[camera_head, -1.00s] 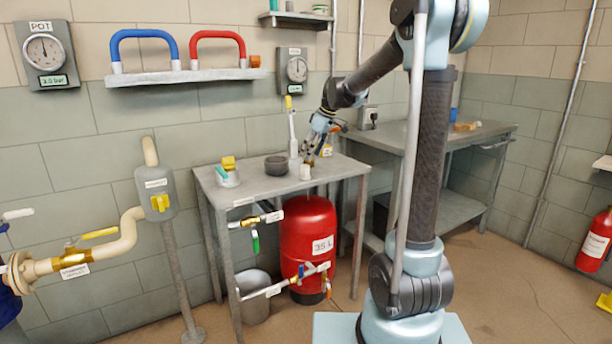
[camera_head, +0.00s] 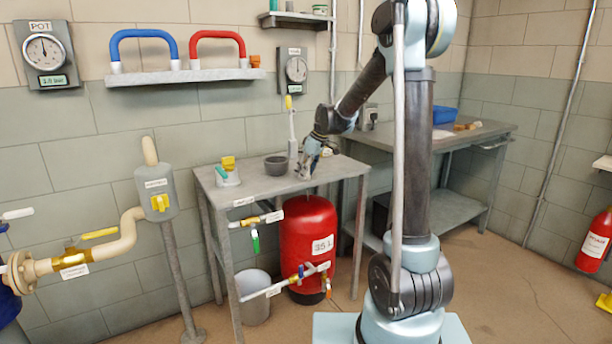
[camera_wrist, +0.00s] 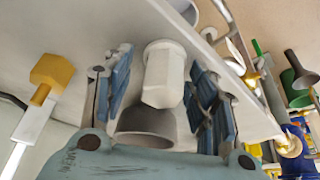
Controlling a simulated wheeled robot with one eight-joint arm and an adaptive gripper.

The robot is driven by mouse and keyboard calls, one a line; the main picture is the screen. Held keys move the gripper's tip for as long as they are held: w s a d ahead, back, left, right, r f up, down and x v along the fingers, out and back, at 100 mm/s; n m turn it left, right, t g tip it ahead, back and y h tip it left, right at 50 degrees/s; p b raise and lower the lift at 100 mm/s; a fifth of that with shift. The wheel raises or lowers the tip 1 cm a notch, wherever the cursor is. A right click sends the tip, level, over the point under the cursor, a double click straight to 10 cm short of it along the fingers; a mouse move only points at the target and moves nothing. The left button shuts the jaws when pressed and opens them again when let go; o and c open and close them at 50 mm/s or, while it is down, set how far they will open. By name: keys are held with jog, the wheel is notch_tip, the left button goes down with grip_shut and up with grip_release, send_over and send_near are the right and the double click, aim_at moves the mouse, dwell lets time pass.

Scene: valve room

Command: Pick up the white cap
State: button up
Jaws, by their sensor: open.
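The white cap (camera_wrist: 163,75) is a pale, faceted piece with a rounder end. In the wrist view it sits between the two blue-padded fingers of my gripper (camera_wrist: 161,66), with a gap showing on each side. My gripper is open around it and does not visibly grip it. In the head view my gripper (camera_head: 308,166) is low over the grey table (camera_head: 262,186), near its right side. There the fingers largely hide the cap.
A dark bowl (camera_head: 277,165) stands left of my gripper and shows close to the cap in the wrist view (camera_wrist: 145,125). A yellow-tipped upright tool (camera_head: 292,130) stands behind. A yellow-topped item (camera_head: 228,170) is at the table's left. A red tank (camera_head: 308,240) is below.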

jog(key=c, duration=1)
